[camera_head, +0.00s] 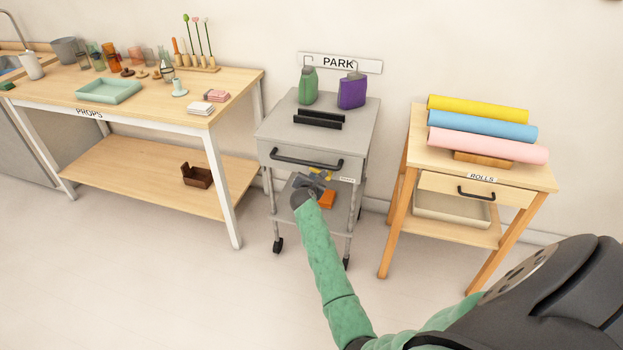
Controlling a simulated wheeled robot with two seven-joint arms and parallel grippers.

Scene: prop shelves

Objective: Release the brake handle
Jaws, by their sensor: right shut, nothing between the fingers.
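The grey wheeled cart (274,133) stands against the wall under the PARK sign. A dark bar handle (300,160) runs across its front. A small white label (347,180), too small to read, sits at the front right below the top. An orange piece (327,199) shows under the label, partly behind my arm; I cannot tell if it is the brake handle. Contact cannot be judged. My left gripper is out of view.
Green (307,86) and purple (352,92) bottles and a black rack (318,119) are on the cart top. The PROPS table (150,104) stands left, the ROLLS table (520,176) right. Floor in front is clear.

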